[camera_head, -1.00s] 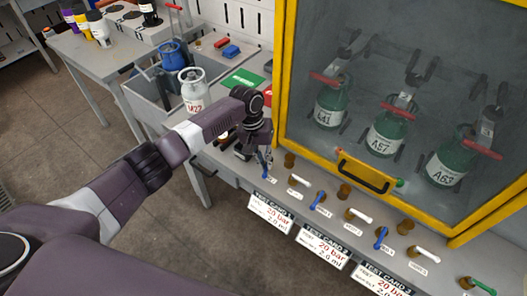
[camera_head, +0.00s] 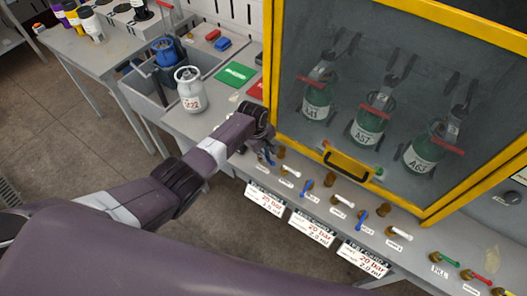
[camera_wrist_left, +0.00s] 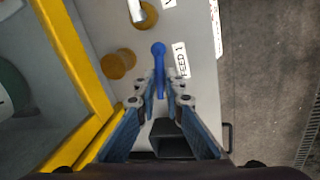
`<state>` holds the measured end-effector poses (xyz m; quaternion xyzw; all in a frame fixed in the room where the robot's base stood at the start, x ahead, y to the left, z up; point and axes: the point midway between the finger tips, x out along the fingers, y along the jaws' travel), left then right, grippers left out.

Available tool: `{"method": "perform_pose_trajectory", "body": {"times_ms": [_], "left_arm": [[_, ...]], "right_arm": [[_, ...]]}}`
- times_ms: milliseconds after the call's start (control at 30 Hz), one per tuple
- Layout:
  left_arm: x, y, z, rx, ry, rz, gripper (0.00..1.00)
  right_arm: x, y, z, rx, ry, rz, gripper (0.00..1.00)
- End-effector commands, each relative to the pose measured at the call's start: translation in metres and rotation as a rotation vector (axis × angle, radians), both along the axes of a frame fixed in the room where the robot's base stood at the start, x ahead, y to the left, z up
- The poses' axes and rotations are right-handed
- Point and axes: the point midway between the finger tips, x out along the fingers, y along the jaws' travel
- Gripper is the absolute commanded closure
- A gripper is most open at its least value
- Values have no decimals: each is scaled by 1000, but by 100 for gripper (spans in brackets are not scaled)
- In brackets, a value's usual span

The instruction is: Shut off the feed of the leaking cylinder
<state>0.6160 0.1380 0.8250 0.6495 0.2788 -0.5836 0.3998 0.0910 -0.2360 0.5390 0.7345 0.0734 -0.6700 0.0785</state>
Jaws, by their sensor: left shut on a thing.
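Three green cylinders, A41 (camera_head: 317,101), A57 (camera_head: 368,130) and A63 (camera_head: 422,155), stand behind the glass of a yellow-framed cabinet (camera_head: 345,155). I cannot tell which one leaks. Along the bench front are blue levers: the leftmost (camera_head: 269,157), a middle one (camera_head: 308,186) and a right one (camera_head: 362,218). My left gripper (camera_head: 264,146) is at the leftmost blue lever. In the left wrist view, this lever (camera_wrist_left: 158,65) beside the label "FEED 1" (camera_wrist_left: 181,61) lies between my fingertips (camera_wrist_left: 160,95), which are shut on it. My right gripper is out of view.
White levers (camera_head: 290,172) and brown knobs (camera_head: 329,180) sit close by. The cabinet's yellow frame (camera_wrist_left: 75,60) is just left of the gripper. Test cards (camera_head: 265,198) hang at the bench edge. A white cylinder (camera_head: 190,90) stands behind the arm.

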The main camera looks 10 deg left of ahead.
Motion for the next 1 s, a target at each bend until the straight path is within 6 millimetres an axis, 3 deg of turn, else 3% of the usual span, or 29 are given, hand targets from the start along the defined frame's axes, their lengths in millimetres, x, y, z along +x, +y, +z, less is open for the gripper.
{"method": "perform_pose_trajectory", "body": {"times_ms": [400,967,1000], "left_arm": [[5,-3,1,1,-3,202,100],[6,-3,1,1,-3,234,100],[6,-3,1,1,-3,234,90]], "right_arm": [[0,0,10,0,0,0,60],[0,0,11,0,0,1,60],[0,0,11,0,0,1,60]]}}
